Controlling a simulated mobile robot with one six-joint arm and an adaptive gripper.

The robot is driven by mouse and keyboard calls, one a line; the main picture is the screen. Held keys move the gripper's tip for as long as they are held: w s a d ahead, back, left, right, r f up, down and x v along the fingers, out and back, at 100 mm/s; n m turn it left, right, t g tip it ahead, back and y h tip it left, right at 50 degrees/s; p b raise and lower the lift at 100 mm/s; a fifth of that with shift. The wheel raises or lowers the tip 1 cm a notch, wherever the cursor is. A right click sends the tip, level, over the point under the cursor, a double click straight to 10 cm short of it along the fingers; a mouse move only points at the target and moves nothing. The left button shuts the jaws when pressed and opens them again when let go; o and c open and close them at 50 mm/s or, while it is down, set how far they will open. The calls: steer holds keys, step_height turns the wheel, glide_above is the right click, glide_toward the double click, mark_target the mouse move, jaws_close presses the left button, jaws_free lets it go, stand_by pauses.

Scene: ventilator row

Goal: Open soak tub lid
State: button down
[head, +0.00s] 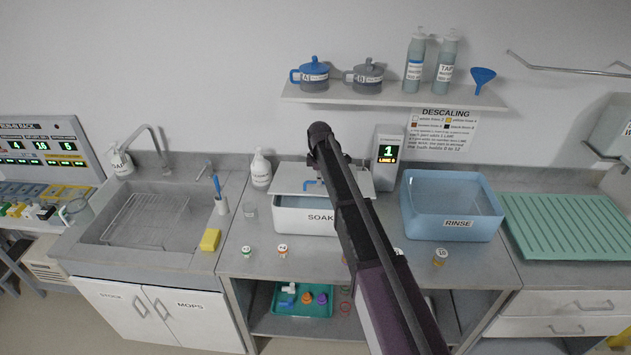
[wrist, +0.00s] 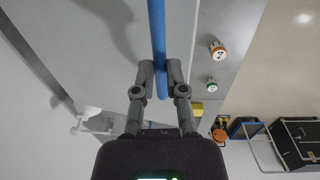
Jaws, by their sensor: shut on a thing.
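The white soak tub (head: 300,222), labelled SOAK, stands on the counter, partly behind my arm. Its pale grey lid (head: 290,182) lies above and towards the back of the tub, with a strip of the bluish inside showing below the lid's front edge. A bit of the blue handle (head: 309,183) shows on the lid beside my arm. In the wrist view the handle is a long blue bar (wrist: 157,40). My gripper (wrist: 160,72) is shut on this bar, one finger on each side. In the head view my arm hides the fingertips.
The blue RINSE tub (head: 458,226) stands to the right, and a display box (head: 386,158) behind. Small capped jars (head: 282,250) line the counter front. A shelf (head: 395,97) hangs above.

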steer(key=w+r+p, duration=1.2)
steer(key=w+r, duration=0.1)
steer(key=shift+r, duration=0.35)
steer(key=shift+s, duration=0.1)
steer(key=c, duration=1)
jaws_free()
steer(key=o, duration=0.3)
steer(key=shift+w+f, duration=0.35)
